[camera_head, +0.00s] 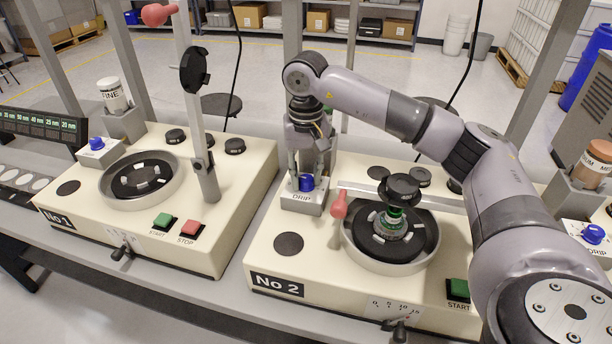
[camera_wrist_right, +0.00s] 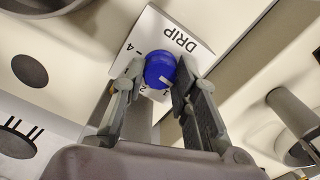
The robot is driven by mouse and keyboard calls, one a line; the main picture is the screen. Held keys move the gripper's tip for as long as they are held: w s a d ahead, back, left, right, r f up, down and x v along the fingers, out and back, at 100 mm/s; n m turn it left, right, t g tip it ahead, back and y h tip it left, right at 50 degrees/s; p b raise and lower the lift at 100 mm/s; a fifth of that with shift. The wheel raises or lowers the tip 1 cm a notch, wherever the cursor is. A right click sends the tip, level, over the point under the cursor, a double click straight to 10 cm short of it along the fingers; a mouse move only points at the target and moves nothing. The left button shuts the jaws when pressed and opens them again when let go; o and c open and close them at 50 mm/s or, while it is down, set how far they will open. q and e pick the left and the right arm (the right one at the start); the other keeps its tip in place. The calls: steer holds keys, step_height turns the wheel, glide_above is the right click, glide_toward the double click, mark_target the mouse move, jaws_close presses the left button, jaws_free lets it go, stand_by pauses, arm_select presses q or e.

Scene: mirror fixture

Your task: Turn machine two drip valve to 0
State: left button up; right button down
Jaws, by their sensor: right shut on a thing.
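Machine No 2 (camera_head: 262,262) stands in the middle of the head view. Its drip valve is a blue knob (camera_head: 306,183) on a small grey block labelled DRIP (camera_head: 302,198). In the right wrist view the blue knob (camera_wrist_right: 160,70) has a white pointer mark on its lower side, and some dial numbers show around it, including 4. My right gripper (camera_wrist_right: 158,82) points down at the knob, with one finger on each side, shut on it. The fingers hide part of the dial. My left gripper is not in view.
To the right of the valve, machine two has a round plate (camera_head: 390,240) with a black knob on an arm (camera_head: 398,188) and a red-handled lever (camera_head: 339,205). Machine No 1 (camera_head: 58,218) stands at the left, with its own blue drip knob (camera_head: 97,143). A brown-capped bottle (camera_head: 594,165) is at the far right.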

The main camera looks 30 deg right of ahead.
mark_target(306, 178)
steer(key=shift+r+n, duration=0.1)
steer(key=shift+n, duration=0.4)
steer(key=c, duration=1.2)
jaws_free()
steer(key=shift+c, duration=0.2)
step_height(306, 178, up, 12)
